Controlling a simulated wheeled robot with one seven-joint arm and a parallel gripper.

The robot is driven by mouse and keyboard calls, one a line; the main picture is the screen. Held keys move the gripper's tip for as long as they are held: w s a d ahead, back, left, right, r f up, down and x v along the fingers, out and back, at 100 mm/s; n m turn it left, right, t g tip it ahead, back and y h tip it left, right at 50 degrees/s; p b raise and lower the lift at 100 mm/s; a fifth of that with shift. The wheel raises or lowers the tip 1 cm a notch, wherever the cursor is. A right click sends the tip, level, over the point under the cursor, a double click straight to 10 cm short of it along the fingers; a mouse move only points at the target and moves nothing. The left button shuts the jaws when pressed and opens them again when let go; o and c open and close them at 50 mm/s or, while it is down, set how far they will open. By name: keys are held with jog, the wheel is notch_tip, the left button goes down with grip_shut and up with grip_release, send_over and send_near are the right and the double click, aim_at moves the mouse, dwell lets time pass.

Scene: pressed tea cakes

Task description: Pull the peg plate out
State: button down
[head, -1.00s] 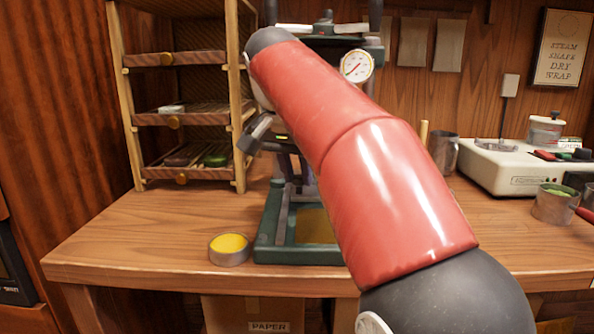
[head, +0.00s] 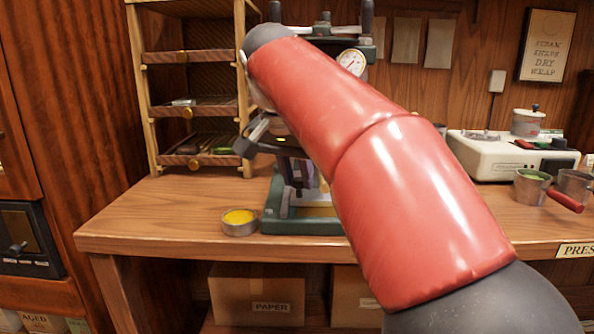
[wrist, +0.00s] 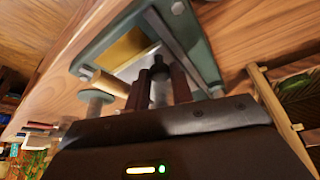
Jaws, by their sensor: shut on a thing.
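The green press (head: 301,226) stands on the bench, largely hidden behind my red arm. In the wrist view its green base (wrist: 182,34) shows a brass-coloured plate (wrist: 122,47) and a pale strip beside it. My gripper (wrist: 159,88) is over the base, its two dark brown fingers shut on a dark upright peg (wrist: 158,72) between them. The peg appears to belong to the peg plate, but its lower end is hard to make out and I cannot tell the plate's outline. In the head view the gripper is mostly covered by my arm.
A tin with yellow contents (head: 239,222) sits left of the press, near the bench's front edge. A wooden drying rack (head: 250,100) stands behind left. A white appliance (head: 498,155) and metal cups (head: 531,186) are at right. The bench's left front (head: 160,215) is clear.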

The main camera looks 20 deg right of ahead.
jog(key=shift+w, duration=0.1)
jog(key=c, duration=1.5)
grip_release()
jog(key=shift+r, duration=0.1)
jog(key=p+v, duration=0.2)
jog(key=v, duration=0.5)
jog(key=shift+r, duration=0.3)
jog(key=shift+a, duration=0.1)
